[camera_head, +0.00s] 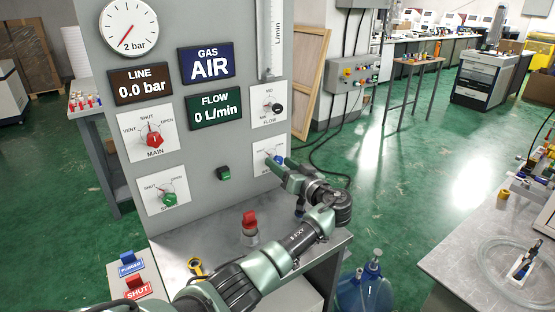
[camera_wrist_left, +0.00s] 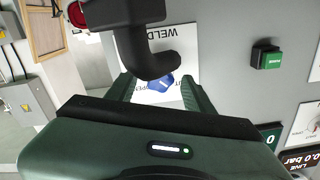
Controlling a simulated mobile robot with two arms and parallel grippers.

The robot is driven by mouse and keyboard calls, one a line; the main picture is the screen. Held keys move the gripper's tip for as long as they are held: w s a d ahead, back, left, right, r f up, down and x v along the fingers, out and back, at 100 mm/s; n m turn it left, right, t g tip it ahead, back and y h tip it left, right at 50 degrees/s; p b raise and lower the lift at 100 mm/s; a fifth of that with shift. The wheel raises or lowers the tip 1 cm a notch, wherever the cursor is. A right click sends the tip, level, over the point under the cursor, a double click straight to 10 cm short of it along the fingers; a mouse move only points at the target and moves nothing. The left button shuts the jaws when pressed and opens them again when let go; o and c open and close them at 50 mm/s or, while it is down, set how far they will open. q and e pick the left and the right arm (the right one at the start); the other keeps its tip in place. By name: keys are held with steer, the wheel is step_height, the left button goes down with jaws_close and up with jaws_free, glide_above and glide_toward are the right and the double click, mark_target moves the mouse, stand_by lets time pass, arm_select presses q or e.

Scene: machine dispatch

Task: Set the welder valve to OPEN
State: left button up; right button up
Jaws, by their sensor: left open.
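The welder valve is a small blue knob (camera_head: 278,159) on a white plate (camera_head: 263,154) low on the right side of the grey panel. In the left wrist view the blue knob (camera_wrist_left: 161,83) shows between my finger pads, below the partly covered WELD lettering. My left gripper (camera_head: 272,162) is open at the plate, its fingers (camera_wrist_left: 159,92) on either side of the knob. I cannot tell whether they touch it. The fingers and a black curved part hide much of the plate, so the knob's setting is not readable. My right gripper is not in view.
The panel also bears a red MAIN knob (camera_head: 154,139), a lower green knob (camera_head: 168,198), a black FLOW knob (camera_head: 277,108) and a green button (camera_head: 224,174). A red-topped object (camera_head: 250,222) stands on the shelf below. Blue (camera_head: 132,264) and red (camera_head: 138,288) tags lie lower left.

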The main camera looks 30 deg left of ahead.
arm_select(q)
steer(key=shift+x, duration=1.1)
jaws_close()
